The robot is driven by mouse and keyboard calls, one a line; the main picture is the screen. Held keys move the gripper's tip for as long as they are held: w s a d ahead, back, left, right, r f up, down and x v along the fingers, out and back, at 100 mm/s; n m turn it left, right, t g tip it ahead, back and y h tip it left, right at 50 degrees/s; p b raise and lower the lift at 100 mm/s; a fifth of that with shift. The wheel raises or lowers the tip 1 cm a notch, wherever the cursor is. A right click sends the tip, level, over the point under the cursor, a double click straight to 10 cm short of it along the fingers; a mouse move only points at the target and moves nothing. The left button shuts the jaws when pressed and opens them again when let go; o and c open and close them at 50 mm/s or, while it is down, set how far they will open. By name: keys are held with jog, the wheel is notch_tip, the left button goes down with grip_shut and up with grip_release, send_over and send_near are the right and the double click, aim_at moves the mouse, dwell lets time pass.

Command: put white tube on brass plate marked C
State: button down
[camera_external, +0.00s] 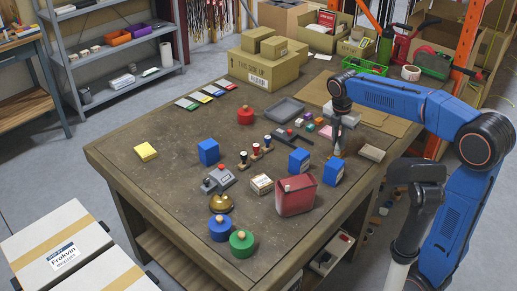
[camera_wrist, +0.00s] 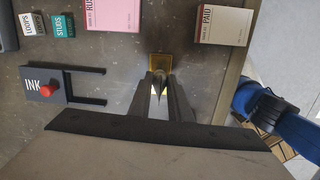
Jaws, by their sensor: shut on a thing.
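My gripper (camera_external: 338,152) points down over the right part of the brown table. In the wrist view its two dark fingers (camera_wrist: 160,97) are shut on a narrow pale thing, which I take for the white tube (camera_wrist: 155,91); the fingers hide most of it. A small square brass plate (camera_wrist: 160,62) lies on the table just beyond the fingertips in the wrist view. Its letter cannot be read, and the fingers cover its near edge. I cannot tell whether the tube touches the plate. In the external view the plate is not distinct.
A dark INK stand with a red knob (camera_wrist: 46,90) is left of my fingers in the wrist view. A pink box (camera_wrist: 113,14) and a PAID box (camera_wrist: 222,22) lie beyond. Blue boxes (camera_external: 299,160) and a red container (camera_external: 296,195) stand nearby. Bare table shows around the plate.

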jog(key=shift+f, duration=0.1)
jog(key=c, duration=1.6)
grip_release()
jog(key=shift+c, duration=0.2)
jog(key=r, duration=0.8)
jog(key=s+a+r, duration=0.1)
jog(key=r, duration=0.3)
jog(key=s+d+f+m+t, duration=0.1)
jog(key=s+d+f+m, duration=0.25)
jog(key=d+m, duration=0.2)
jog(key=s+d+f+m+y, duration=0.1)
jog(key=s+d+f+m, duration=0.1)
jog(key=s+d+m, duration=0.3)
jog(key=s+d+f+m+t, duration=0.1)
jog(key=s+d+f+m, duration=0.15)
jog(key=d, duration=0.45)
jog(key=s+d+f+m+t, duration=0.1)
jog(key=s+d+f+m, duration=0.6)
jog(key=s+f+m, duration=0.5)
jog(key=shift+d+f+m+t, duration=0.4)
jog(key=shift+f+m, duration=0.15)
jog(key=shift+m, duration=0.25)
